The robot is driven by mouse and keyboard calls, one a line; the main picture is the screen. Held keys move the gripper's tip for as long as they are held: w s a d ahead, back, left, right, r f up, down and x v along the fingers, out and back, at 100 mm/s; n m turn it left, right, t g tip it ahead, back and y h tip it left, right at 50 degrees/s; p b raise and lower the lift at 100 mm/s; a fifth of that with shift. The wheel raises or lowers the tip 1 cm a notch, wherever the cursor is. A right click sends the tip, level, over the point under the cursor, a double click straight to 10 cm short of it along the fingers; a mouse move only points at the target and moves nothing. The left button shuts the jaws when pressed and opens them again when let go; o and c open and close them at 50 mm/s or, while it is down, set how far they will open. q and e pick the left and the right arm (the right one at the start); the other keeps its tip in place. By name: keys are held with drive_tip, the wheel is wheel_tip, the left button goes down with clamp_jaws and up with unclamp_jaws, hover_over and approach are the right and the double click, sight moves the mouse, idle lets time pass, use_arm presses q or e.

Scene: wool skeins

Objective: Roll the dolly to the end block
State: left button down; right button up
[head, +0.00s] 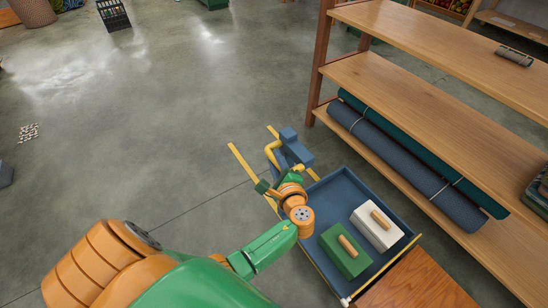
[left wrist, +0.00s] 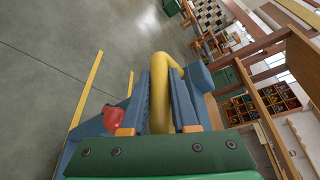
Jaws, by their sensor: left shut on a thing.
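The dolly (head: 333,187) is a low blue tray with yellowish edges, on the floor beside the shelf. A green box (head: 345,254) and a white box (head: 377,229), each with a wooden grip, sit in it. Its curved yellow handle (head: 271,151) rises at the far end. My left gripper (head: 284,155) is shut on this handle; in the left wrist view the yellow handle (left wrist: 160,85) stands between the blue fingers. I cannot pick out the end block with certainty; my gripper covers part of that area. My right gripper is not in view.
Yellow floor strips (head: 239,162) run out beyond the dolly's far end. A wooden shelf (head: 400,85) with rolled mats (head: 405,160) stands close on the right. A wooden surface (head: 418,282) is at the bottom right. The floor to the left is mostly clear.

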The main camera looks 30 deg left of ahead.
use_arm(q)
drive_tip(key=shift+f, duration=0.1)
drive_tip(key=c, duration=0.7)
unclamp_jaws()
drive_tip(key=p+v, duration=0.1)
drive_tip(key=v, duration=0.6)
